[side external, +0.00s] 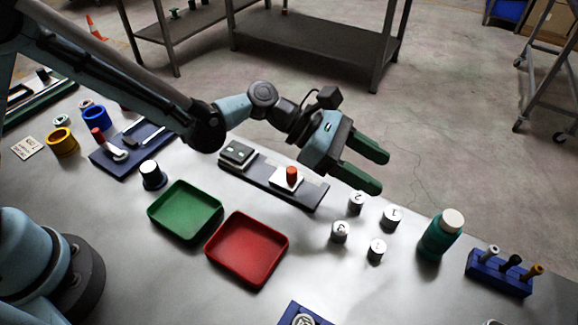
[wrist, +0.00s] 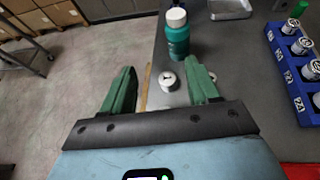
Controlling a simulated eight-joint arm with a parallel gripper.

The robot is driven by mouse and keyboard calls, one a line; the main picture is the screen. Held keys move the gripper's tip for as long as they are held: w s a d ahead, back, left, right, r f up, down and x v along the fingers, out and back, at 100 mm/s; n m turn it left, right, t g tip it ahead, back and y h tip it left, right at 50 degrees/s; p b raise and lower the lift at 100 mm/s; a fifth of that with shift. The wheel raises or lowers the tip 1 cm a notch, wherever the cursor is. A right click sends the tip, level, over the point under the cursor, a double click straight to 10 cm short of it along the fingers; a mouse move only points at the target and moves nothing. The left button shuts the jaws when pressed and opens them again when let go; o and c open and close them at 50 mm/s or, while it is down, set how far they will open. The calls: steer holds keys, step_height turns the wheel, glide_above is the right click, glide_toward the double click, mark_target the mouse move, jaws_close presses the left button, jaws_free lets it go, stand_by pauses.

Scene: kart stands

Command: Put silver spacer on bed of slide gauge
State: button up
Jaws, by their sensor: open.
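The slide gauge (side external: 256,181) is a long dark bar on the grey table, with a grey block at its left end and a white carriage with an orange knob. A small pale ring (side external: 61,121) lies at the far left. I cannot tell which is the silver spacer. My gripper (side external: 382,172) is open and empty, above and right of the gauge. In the wrist view a silver cylinder (wrist: 168,80) shows between the green fingers, below them.
A green tray (side external: 186,236) and a red tray (side external: 275,278) lie in front of the gauge. A teal bottle (side external: 440,236) and a blue peg rack (side external: 499,273) stand to the right. Yellow and blue rings and a blue tool tray (side external: 111,172) are at left.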

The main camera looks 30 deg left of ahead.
steer(key=s+a+r+m+t+y, duration=0.1)
steer(key=a+r+m+t+y, duration=0.15)
steer(key=a+m, duration=0.45)
steer(key=s+a+r+m+t+y, duration=0.1)
steer(key=a+r+m+y, duration=0.25)
steer(key=a, duration=0.75)
steer(key=s+a+m+t+y, duration=0.1)
steer(key=s+a+m+y, duration=0.2)
steer(key=a, duration=0.5)
steer(key=s+a+f+m+y, duration=0.1)
steer(key=s+a+m+y, duration=0.2)
steer(key=s+a+m, duration=0.2)
steer(key=a, duration=0.3)
steer(key=shift+a+t+y, duration=0.15)
steer(key=shift+t+y, duration=0.2)
steer(key=shift+y, duration=0.05)
steer(key=shift+o, duration=0.6)
steer(key=shift+s+a+f+m, duration=0.1)
steer(key=shift+s+a+m, duration=0.3)
steer(key=shift+m, duration=0.15)
steer(key=shift+w+d, duration=0.15)
